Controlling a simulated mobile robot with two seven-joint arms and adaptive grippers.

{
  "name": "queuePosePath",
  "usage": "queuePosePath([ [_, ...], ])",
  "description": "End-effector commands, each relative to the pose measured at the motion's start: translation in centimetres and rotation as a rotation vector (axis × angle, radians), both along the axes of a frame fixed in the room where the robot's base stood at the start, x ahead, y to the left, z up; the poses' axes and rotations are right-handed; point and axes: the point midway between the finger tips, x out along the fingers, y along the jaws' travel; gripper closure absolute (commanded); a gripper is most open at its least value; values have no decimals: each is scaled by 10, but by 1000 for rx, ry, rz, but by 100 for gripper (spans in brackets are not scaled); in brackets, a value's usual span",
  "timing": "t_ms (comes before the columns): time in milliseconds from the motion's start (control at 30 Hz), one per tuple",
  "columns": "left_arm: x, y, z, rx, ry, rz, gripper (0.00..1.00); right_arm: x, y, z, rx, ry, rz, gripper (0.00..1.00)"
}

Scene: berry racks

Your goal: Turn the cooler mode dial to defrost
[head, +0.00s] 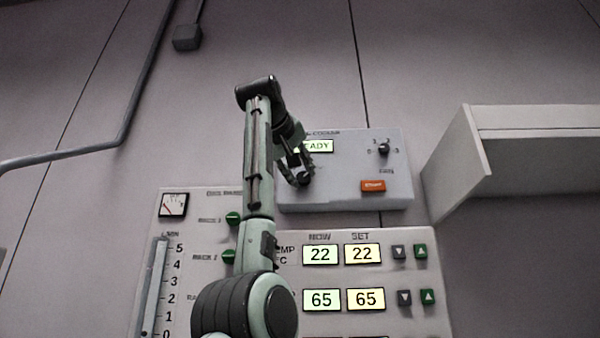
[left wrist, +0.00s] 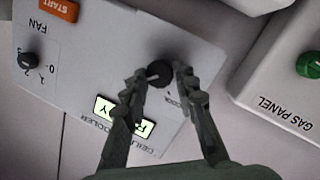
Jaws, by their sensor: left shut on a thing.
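The ceiling cooler box (head: 340,195) is a grey panel on the wall, with a lit display (head: 318,146) that reads READY, its left end hidden by my arm in the head view. The mode dial is a black knob (left wrist: 160,73) below the display, partly hidden by my gripper in the head view. My left gripper (head: 303,177) is shut on the mode dial, one finger on each side of it, as the left wrist view (left wrist: 164,76) shows. My right gripper is not in view.
A black fan dial (head: 384,148) and an orange START button (head: 373,185) sit right of the mode dial. Below is a panel (head: 436,240) with NOW and SET readouts. The gas panel (head: 192,205) is at lower left. A white shelf (head: 480,150) juts out at right.

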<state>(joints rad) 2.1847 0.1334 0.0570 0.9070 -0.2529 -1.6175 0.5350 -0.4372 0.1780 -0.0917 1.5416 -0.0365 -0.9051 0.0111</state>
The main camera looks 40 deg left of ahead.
Motion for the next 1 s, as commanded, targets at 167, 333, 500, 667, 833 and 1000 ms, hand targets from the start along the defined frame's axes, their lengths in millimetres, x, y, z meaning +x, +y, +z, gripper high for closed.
queuePosePath([
  [167, 0, 0, -1, 21, 18, 0, 100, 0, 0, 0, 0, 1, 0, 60],
  [333, 1, 0, -1, 25, 20, 1, 100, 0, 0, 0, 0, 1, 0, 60],
  [500, 1, 0, -1, 25, 19, 0, 100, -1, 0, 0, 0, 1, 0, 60],
  [667, 0, 0, -1, 25, 19, 0, 60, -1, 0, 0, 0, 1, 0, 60],
  [833, 0, 0, -1, 24, 17, 0, 51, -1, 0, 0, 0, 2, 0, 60],
  [1000, 0, 0, 0, 24, 15, 0, 51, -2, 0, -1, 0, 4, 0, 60],
])
